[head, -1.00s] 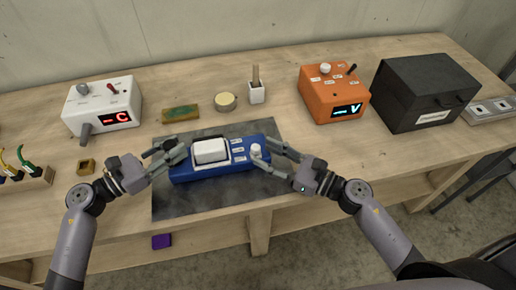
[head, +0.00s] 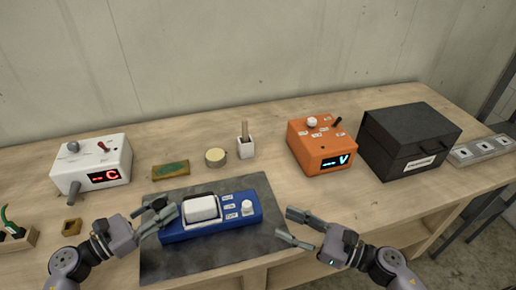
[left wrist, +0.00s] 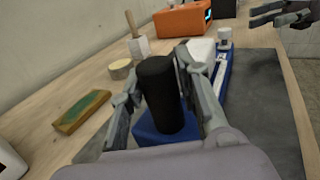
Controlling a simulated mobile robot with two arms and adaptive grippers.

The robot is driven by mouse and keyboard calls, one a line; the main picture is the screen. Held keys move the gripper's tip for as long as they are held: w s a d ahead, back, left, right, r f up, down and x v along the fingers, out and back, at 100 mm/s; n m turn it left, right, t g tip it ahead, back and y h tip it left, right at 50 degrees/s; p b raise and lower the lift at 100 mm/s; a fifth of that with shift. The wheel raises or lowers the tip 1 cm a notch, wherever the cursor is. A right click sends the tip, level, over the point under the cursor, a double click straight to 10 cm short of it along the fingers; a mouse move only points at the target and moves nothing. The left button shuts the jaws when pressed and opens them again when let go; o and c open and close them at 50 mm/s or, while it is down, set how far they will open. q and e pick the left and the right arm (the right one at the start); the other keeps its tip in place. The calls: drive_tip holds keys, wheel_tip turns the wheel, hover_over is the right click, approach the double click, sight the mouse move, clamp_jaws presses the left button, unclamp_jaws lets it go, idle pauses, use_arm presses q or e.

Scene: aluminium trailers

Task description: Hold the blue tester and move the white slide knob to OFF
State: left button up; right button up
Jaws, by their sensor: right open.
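The blue tester (head: 205,228) lies on the dark mat, with a large white block on top and a column of small white labels too small to read. The small white slide knob (head: 247,207) stands by the labels at its right end. My left gripper (head: 158,216) is at the tester's left end. In the left wrist view its fingers close in on both sides of a black upright grip (left wrist: 160,95) on the tester (left wrist: 155,132); the exact contact is partly hidden. My right gripper (head: 290,228) is open and empty, right of the knob and apart from it.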

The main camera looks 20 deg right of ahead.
use_arm(q)
drive_tip(key=o, duration=0.4)
drive_tip(key=shift+a, duration=0.1)
